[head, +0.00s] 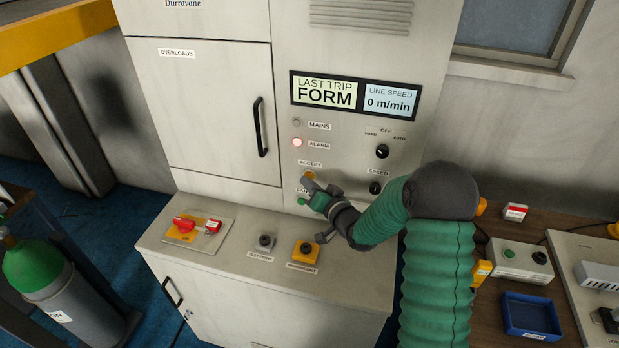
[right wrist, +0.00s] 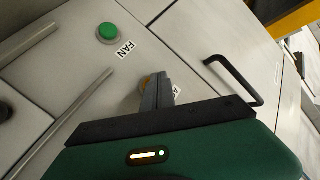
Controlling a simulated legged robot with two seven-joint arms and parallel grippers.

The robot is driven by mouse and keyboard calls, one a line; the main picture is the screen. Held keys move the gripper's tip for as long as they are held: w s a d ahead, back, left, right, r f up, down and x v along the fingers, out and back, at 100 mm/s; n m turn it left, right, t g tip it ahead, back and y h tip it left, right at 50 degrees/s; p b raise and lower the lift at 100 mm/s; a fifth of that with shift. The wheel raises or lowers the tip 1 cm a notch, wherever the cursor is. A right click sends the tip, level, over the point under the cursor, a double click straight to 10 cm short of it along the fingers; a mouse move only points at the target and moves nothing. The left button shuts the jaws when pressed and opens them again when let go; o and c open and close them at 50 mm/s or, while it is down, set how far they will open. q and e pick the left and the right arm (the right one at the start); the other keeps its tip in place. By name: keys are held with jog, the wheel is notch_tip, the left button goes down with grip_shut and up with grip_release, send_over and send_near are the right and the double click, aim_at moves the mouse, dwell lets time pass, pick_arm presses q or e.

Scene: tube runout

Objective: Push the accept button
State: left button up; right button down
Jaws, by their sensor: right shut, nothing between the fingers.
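The accept button (head: 309,174) is a small yellow-orange button under the ACCEPT label on the grey cabinet panel. My right gripper (head: 307,182) is shut and empty, its fingertips at the panel right by the button. In the right wrist view the shut fingers (right wrist: 160,86) cover most of the button, and only a yellow sliver (right wrist: 144,80) shows beside them. I cannot tell whether the fingertips touch it. My left gripper is out of view.
The green FAN button (right wrist: 107,33) is just below the accept button. The red alarm lamp (head: 297,142) is lit above it. The speed knob (head: 375,188) is to the right. A cabinet door handle (head: 260,127) sticks out at the left. The console ledge (head: 340,268) carries several controls below.

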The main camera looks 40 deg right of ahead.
dwell(0.3)
jog(key=shift+s+a, duration=0.6)
jog(key=s+a, duration=0.4)
jog(key=shift+a, duration=0.3)
jog(key=shift+f, duration=0.1)
dwell(0.5)
